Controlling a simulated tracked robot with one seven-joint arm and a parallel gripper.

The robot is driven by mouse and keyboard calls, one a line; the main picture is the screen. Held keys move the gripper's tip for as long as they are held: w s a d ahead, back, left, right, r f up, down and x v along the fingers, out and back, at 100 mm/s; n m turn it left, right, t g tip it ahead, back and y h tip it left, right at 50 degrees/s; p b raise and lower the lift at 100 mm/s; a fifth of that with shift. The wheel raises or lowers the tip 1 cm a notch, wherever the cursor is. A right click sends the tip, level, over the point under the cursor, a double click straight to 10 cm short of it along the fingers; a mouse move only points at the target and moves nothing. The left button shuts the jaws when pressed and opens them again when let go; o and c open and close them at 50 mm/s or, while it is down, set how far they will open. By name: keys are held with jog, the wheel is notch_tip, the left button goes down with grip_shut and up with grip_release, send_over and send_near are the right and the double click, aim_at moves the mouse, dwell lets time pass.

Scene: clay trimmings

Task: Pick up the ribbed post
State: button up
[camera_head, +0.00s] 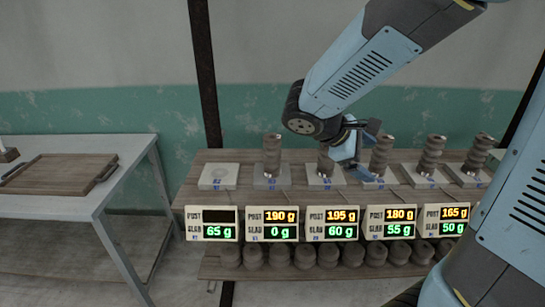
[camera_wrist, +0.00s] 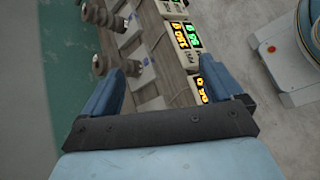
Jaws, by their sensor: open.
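Several brown-grey posts stand upright in a row on pale slabs on a wooden bench. In the head view they include a fairly straight one at the left (camera_head: 272,158), one partly behind my gripper (camera_head: 325,163), and wavy-sided ones further right (camera_head: 380,158) (camera_head: 431,156) (camera_head: 478,153). I cannot tell for sure which is the ribbed post. My gripper (camera_head: 352,150) is open and empty, beside the post it partly hides. In the wrist view the open fingers (camera_wrist: 165,80) show a post (camera_wrist: 130,67) near the left fingertip, not clearly between them.
An empty slab (camera_head: 218,177) is at the row's left end; its display (camera_head: 211,223) reads blank for post, 65 g for slab. More displays line the bench front, above a lower row of dark round lumps (camera_head: 277,256). A side table (camera_head: 75,150) holds a wooden tray (camera_head: 58,172).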

jog(key=w+a+f+n+t+h, duration=0.35)
jog(key=w+a+n+t, duration=0.25)
jog(key=w+a+n, duration=0.3)
jog(key=n+t+y, duration=0.6)
jog(key=n+t, duration=0.2)
jog(key=n, duration=0.2)
send_near(274, 149)
notch_tip(274, 149, down, 3)
jog(key=w+a, duration=0.1)
jog(key=w, duration=0.1)
jog(key=x, duration=1.3)
jog(key=shift+r, duration=0.1)
jog(key=shift+c, duration=0.2)
jog(key=c, duration=1.5)
jog(key=shift+r, duration=0.1)
